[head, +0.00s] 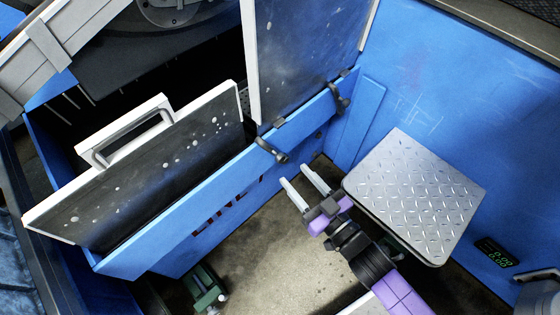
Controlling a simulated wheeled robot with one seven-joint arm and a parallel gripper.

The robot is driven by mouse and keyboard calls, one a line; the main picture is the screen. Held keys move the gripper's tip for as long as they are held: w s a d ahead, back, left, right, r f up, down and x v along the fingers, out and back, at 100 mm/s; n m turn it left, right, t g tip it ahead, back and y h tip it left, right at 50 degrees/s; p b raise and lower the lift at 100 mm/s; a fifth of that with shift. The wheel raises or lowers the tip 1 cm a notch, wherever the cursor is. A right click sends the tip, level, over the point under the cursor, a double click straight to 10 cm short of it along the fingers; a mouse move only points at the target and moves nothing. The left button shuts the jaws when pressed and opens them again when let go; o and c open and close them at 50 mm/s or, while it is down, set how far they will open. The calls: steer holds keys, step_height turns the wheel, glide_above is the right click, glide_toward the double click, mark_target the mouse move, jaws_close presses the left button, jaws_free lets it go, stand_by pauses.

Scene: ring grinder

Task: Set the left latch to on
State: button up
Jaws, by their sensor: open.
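The left latch (270,150) is a dark lever with a rounded knob at its lower right end. It is fixed on the upper edge of the blue front panel (190,225). A similar right latch (341,100) sits farther along the same edge, beside the raised dark door panel (305,50). My gripper (293,174) is open and empty, with its two pale fingers pointing up and left. Its fingertips appear just below the left latch's knob in the picture. I cannot tell whether they touch it.
A dark panel with a white edge and grey handle (125,135) leans at the left. A metal tread-plate platform (415,195) lies right of my gripper. A blue wall (455,95) with a small green display (497,252) closes the right side. A green object (204,289) stands low.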

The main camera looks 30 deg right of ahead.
mark_target(281, 162)
steer(key=w, duration=0.5)
steer(key=w+a+b, duration=0.1)
steer(key=w, duration=0.1)
steer(key=shift+w, duration=0.35)
jaws_close()
steer(key=shift+s+a+f, duration=0.1)
steer(key=shift+s+a, duration=0.05)
stand_by(1.0)
